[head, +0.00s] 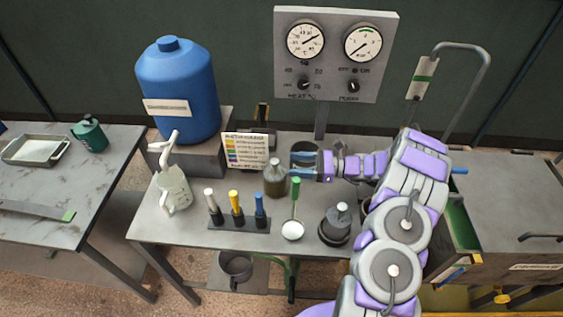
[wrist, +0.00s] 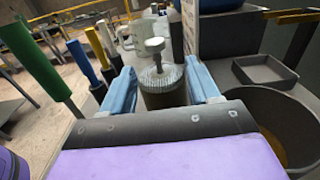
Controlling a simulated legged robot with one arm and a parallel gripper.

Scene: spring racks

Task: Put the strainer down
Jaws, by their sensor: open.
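A green-handled tool with a round white end, which looks like the strainer (head: 292,230), stands at the front middle of the table. Its green handle (head: 296,188) rises upright; a green handle also shows at the left of the wrist view (wrist: 28,55). My gripper (head: 291,165) is open and empty, with its blue fingers pointing left above the table, behind the handle. A dark glass jar with a grey stopper (head: 275,180) stands just beyond the fingertips. In the wrist view the jar (wrist: 162,85) shows between the fingers; I cannot tell whether they touch it.
A dark pot (head: 303,150) is beside my gripper. A rack (head: 238,223) of white, yellow and blue-handled tools, a pale jug (head: 173,190) and a black stoppered vessel (head: 336,226) stand on the table (head: 160,237). A gauge panel (head: 335,55) rises behind.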

